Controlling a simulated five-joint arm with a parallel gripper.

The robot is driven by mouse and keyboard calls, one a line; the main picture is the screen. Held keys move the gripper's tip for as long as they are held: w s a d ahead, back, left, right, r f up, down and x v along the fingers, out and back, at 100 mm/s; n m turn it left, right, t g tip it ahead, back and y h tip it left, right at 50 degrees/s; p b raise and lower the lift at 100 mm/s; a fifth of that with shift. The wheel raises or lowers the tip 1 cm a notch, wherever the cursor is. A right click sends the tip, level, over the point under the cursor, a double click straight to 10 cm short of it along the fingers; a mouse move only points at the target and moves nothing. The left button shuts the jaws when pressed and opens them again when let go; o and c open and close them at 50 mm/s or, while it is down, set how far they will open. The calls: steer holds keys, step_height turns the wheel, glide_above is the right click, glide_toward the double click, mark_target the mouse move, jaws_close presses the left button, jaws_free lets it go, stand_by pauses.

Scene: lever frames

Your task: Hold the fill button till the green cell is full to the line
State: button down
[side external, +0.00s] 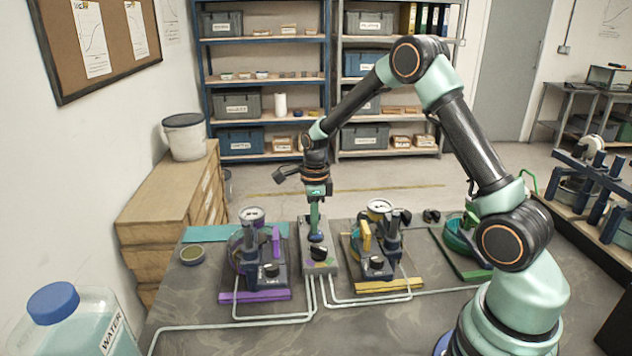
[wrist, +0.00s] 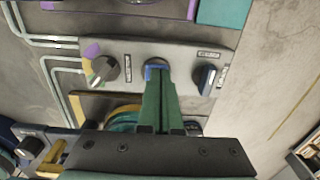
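The green cell (side external: 455,236) stands at the right on a green base, partly behind my arm; its level and line cannot be read. The grey control box (side external: 330,262) sits between the purple and yellow cells. My gripper (side external: 316,236) points down over its middle, fingers together. In the wrist view the green fingertips (wrist: 157,72) cover the box's middle, where a blue edge (wrist: 150,73) shows; I cannot tell whether they touch or press a button. A black selector knob (wrist: 103,69) with purple and yellow sectors is on one side, a dark blue switch (wrist: 205,79) on the other.
The purple cell (side external: 250,252) stands left of the box and the yellow cell (side external: 370,243) right of it, each with upright parts close to my gripper. Pale pipes (side external: 235,318) run along the table. A water jug (side external: 75,325) is at the front left.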

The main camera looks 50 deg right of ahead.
steer(key=shift+s+a+f, duration=0.1)
steer(key=shift+s+f, duration=0.3)
steer(key=shift+f, duration=0.3)
step_height(320, 180, up, 15)
steer(key=shift+w+r, duration=0.2)
steer(key=shift+w, duration=0.2)
steer(key=s+a+r+n+t, duration=0.2)
steer(key=s+a+n, duration=0.3)
steer(key=n, duration=0.8)
steer(key=s+a+r+n+t, duration=0.3)
steer(key=s+a+n, duration=0.3)
steer(key=s+n, duration=0.5)
steer(key=r+n, duration=0.1)
steer(key=n, duration=0.2)
steer(key=shift+s, duration=0.15)
